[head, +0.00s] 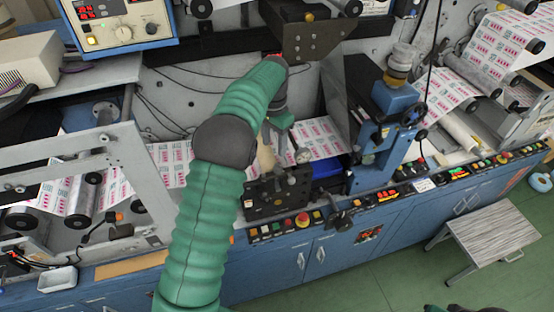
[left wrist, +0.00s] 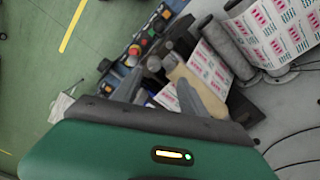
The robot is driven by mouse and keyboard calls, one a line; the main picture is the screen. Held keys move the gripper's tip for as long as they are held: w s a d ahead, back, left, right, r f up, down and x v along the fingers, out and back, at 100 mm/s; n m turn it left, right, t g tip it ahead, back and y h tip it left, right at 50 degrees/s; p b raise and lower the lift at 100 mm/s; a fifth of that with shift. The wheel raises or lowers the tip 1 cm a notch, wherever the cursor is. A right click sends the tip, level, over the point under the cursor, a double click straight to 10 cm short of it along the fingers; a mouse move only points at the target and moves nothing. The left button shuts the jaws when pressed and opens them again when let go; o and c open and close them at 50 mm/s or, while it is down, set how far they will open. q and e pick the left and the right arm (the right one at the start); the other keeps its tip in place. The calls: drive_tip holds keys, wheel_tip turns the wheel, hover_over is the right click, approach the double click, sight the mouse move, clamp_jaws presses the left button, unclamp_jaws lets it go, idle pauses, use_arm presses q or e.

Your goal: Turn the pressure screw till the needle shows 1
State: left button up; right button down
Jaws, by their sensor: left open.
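My left gripper (head: 279,138) hangs over the middle of the machine, partly hidden by its own green arm. In the left wrist view its two grey fingers (left wrist: 160,92) stand apart, with nothing held between them. A black block with grey knobs (head: 280,192) sits just in front of and below the gripper; it also shows beyond the fingertips in the left wrist view (left wrist: 160,62). Which knob is the pressure screw I cannot tell.
A printed web (head: 318,136) runs behind the block, and a tan roller (left wrist: 190,78) lies close to the fingers. A blue upright unit (head: 395,102) stands at the right. A button row with a red stop button (head: 302,219) lines the front edge.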

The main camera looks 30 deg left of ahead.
sight(276, 164)
use_arm(q)
drive_tip(key=f, duration=0.2)
drive_tip(key=d+f+p, duration=0.1)
drive_tip(key=f, duration=0.2)
drive_tip(key=w+d+f+p, duration=0.1)
drive_tip(key=f, duration=0.1)
drive_tip(key=shift+f, duration=0.3)
drive_tip(key=shift+s+d+f+p, duration=0.1)
drive_tip(key=shift+s+f+p, duration=0.25)
drive_tip(key=shift+f, duration=0.25)
drive_tip(key=shift+a+f, duration=0.15)
drive_tip(key=shift+a, duration=0.45)
drive_tip(key=shift+c, duration=0.2)
drive_tip(key=shift+w+a+f, duration=0.1)
drive_tip(key=shift+a+f, duration=0.05)
drive_tip(key=shift+a, duration=0.05)
drive_tip(key=shift+c, duration=2.3)
drive_tip(key=shift+d, duration=0.35)
drive_tip(key=c, duration=0.5)
drive_tip(key=shift+w+d+r, duration=0.1)
drive_tip(key=shift+d+r, duration=0.05)
drive_tip(key=shift+r, duration=0.05)
clamp_jaws()
use_arm(e)
drive_tip(key=r, duration=0.1)
drive_tip(key=d, duration=0.1)
drive_tip(key=w+r, duration=0.1)
drive_tip(key=shift+d+r, duration=0.25)
drive_tip(key=shift+r, duration=0.1)
